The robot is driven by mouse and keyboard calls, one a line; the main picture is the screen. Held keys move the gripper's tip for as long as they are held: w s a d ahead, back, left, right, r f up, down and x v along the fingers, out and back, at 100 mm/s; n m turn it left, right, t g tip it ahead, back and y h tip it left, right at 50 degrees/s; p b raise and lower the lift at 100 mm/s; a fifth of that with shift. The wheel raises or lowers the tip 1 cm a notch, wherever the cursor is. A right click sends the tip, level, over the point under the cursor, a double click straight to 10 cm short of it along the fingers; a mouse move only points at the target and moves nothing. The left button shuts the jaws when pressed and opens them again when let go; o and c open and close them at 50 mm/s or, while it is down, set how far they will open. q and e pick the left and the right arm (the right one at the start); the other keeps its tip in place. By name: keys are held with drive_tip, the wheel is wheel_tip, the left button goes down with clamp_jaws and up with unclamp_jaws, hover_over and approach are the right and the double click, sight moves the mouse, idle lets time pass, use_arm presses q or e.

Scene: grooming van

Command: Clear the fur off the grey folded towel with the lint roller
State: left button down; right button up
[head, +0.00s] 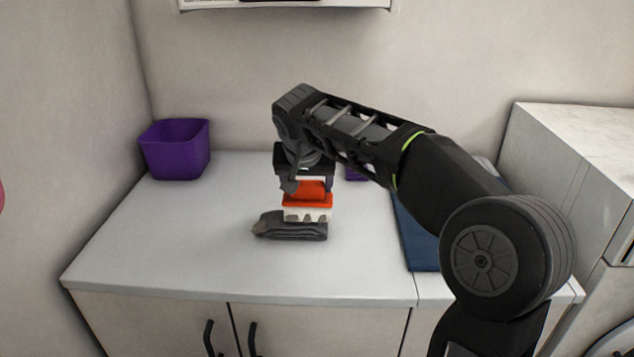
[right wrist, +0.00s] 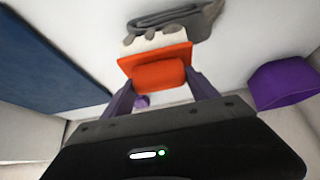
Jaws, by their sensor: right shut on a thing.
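The lint roller has a red-orange grip (head: 312,190) and a white lower part (head: 307,211). My right gripper (head: 308,184) is shut on the red-orange grip and holds it upright over the grey folded towel (head: 300,232). In the right wrist view, the grip (right wrist: 158,74) is between the fingers (right wrist: 160,92). Small grey-brown tufts show along the edge of the white part (right wrist: 152,42). A grey-brown clump, seemingly fur (head: 262,226), lies at the towel's left end; it also shows beside the towel (right wrist: 165,18) in the wrist view. Contact between roller and towel is unclear. My left gripper is out of view.
A purple bin (head: 175,150) stands at the counter's back left. A blue mat (head: 418,235) lies to the right, partly behind my arm. A small purple thing (head: 356,174) is behind the gripper. The counter (head: 190,245) left of the towel is clear.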

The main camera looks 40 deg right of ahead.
sight(289, 197)
drive_tip(key=shift+w+a, duration=0.15)
drive_tip(key=shift+a, duration=0.05)
drive_tip(key=shift+f, duration=0.1)
drive_tip(key=shift+w+a, duration=0.5)
drive_tip(key=shift+a, duration=0.25)
drive_tip(key=shift+w+a+p, duration=0.35)
drive_tip(key=shift+w+a, duration=0.2)
drive_tip(key=shift+a, duration=0.05)
drive_tip(key=shift+w+a+r+p, duration=0.2)
drive_tip(key=shift+w+a+p, duration=0.15)
drive_tip(key=shift+w+a, duration=0.7)
drive_tip(key=shift+a, duration=0.3)
drive_tip(key=shift+a, duration=0.1)
